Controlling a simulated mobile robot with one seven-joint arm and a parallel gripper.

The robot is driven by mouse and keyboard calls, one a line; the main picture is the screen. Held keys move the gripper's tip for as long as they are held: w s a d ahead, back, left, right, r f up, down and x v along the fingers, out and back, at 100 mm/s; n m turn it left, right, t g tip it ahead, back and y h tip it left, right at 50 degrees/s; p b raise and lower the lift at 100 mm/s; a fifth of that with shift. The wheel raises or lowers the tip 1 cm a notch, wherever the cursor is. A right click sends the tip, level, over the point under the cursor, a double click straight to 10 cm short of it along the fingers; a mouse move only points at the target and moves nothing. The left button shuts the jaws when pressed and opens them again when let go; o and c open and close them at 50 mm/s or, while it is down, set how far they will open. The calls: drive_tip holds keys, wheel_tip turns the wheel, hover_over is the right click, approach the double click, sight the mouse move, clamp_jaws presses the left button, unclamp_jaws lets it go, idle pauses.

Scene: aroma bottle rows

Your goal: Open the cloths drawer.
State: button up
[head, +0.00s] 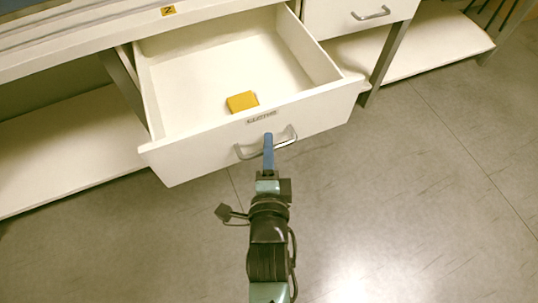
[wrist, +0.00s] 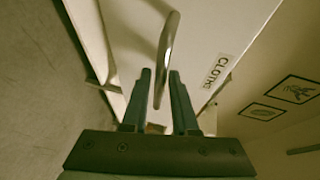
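The cloths drawer (head: 325,108) is white and stands pulled well out of the bench, with its inside in view. A small label on its front reads "CLOTHS" in the wrist view (wrist: 216,71). Its metal bar handle (head: 246,153) also shows in the wrist view (wrist: 166,45). My gripper (head: 268,138) is at the middle of the handle. In the wrist view the two fingers (wrist: 160,78) stand on either side of the bar, with a gap showing beside it. A yellow block-like item (head: 242,101) lies inside the drawer near its front.
Another drawer (head: 345,14), shut, is at the upper right. A low shelf (head: 65,160) lies at the left and another (head: 435,45) at the right. The floor (head: 420,200) in front is clear. Two pictogram signs (wrist: 293,89) show in the wrist view.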

drive_tip(key=p+v, duration=0.2)
drive_tip(key=v, duration=1.1)
drive_tip(key=shift+p, duration=0.35)
